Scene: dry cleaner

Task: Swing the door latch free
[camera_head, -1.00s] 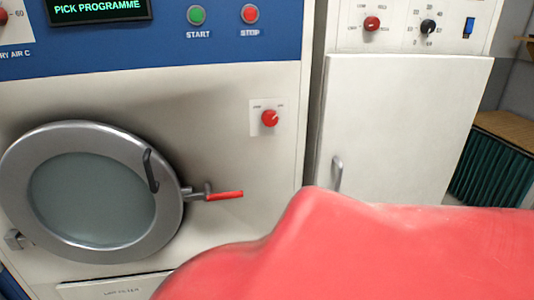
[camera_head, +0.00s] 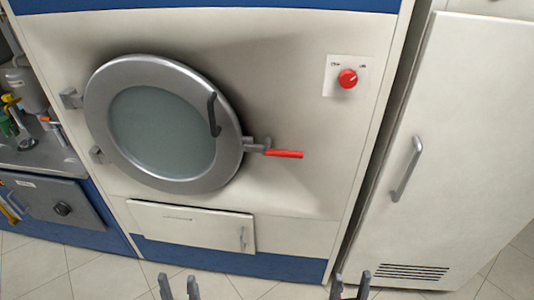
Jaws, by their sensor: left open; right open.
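The round grey machine door (camera_head: 232,150) with a glass window sits closed-looking on the white front of the machine, hinged at its left. A dark curved handle (camera_head: 214,114) is on its right part. The door latch (camera_head: 282,153) is at the door's right edge, with a red grip pointing right, about level. My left gripper (camera_head: 179,288) shows at the bottom edge, open and empty, below and well apart from the latch. My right gripper (camera_head: 350,287) shows at the bottom edge further right, open and empty, also apart from the latch.
A red knob (camera_head: 347,78) is above right of the latch. A lower panel (camera_head: 190,224) is under the door. A tall white cabinet (camera_head: 450,150) stands to the right. A counter with bottles (camera_head: 30,95) is at the left. Tiled floor is in front.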

